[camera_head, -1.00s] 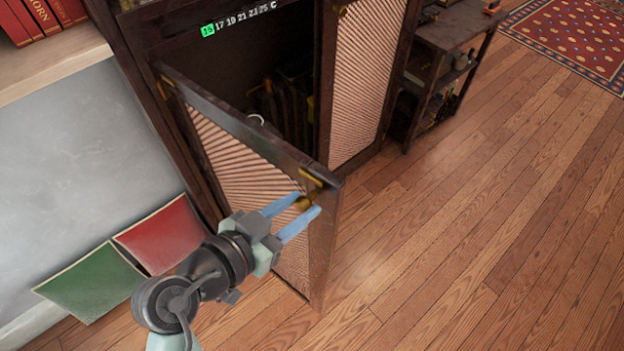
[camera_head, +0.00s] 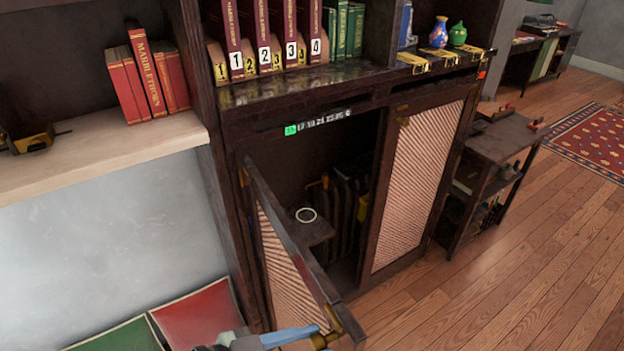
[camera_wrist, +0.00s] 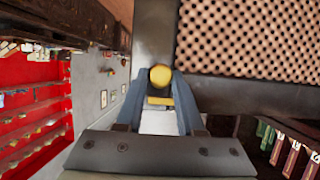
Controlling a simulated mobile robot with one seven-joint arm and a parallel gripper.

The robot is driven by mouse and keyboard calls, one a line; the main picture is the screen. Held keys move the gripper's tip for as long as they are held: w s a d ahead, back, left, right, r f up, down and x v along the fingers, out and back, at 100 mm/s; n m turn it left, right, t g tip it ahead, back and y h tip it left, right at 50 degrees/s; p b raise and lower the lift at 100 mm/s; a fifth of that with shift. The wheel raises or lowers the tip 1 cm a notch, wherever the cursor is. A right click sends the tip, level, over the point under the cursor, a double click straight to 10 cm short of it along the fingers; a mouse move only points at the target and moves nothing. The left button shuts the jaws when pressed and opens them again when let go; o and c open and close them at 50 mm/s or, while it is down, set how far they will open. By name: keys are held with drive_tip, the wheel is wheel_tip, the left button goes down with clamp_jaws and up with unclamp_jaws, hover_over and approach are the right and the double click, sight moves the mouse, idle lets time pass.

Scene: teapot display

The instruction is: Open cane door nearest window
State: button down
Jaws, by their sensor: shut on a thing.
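The left cane door (camera_head: 285,262) of the dark wooden cabinet stands swung out, with a dark interior behind it. My gripper (camera_head: 318,338) is at the bottom edge of the head view, at the door's free edge. In the wrist view my gripper (camera_wrist: 160,100) has its blue fingers shut on a round brass knob (camera_wrist: 160,76). The door's cane panel (camera_wrist: 250,38) fills the upper right there. The right cane door (camera_head: 418,185) is shut. A pale ring (camera_head: 306,215) shows inside the open compartment.
The shelf above holds numbered red books (camera_head: 262,40) and small vases (camera_head: 440,32). A low dark side table (camera_head: 500,140) stands right of the cabinet. Red (camera_head: 197,315) and green (camera_head: 118,338) cushions lie below the left ledge (camera_head: 100,155). Wooden floor (camera_head: 480,300) is clear in front.

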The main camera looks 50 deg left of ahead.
drive_tip(key=c, duration=0.6)
unclamp_jaws()
drive_tip(key=shift+o, duration=0.2)
drive_tip(key=p+v, duration=0.1)
drive_tip(key=v, duration=1.2)
drive_tip(key=shift+p, duration=0.3)
drive_tip(key=shift+w+d, duration=0.1)
